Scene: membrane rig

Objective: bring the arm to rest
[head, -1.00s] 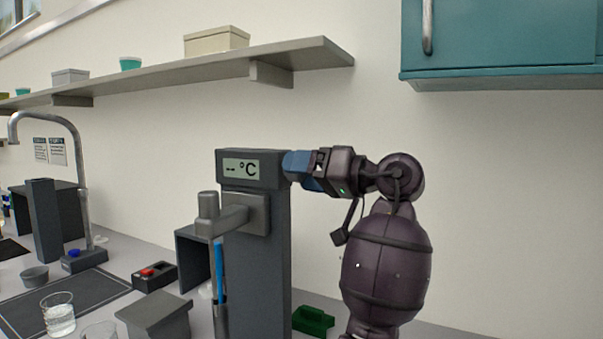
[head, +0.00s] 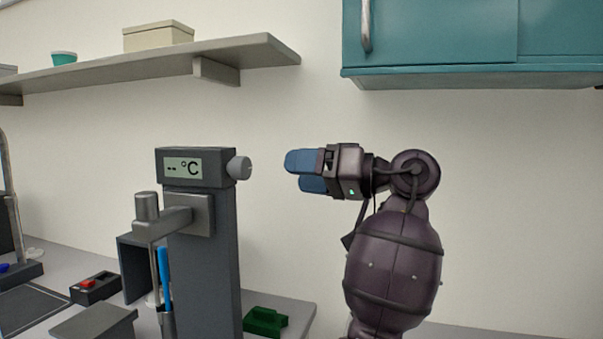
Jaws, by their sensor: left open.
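My left gripper (head: 300,172) is in the right half of the head view, with its blue fingers pointing left. The fingers are apart and nothing is between them. To their left stands a dark grey post with a display box (head: 195,167) reading "-- °C". A round grey knob (head: 239,167) sticks out of the box's right side. A clear gap of wall shows between the knob and the fingertips. My right gripper is not in view.
A grey clamp (head: 175,221) on the post's front holds a blue-marked rod. A green block (head: 265,320) lies at the bench's right end. A red-button box (head: 95,287) sits left. A shelf (head: 160,68) and teal cabinet (head: 470,45) hang above.

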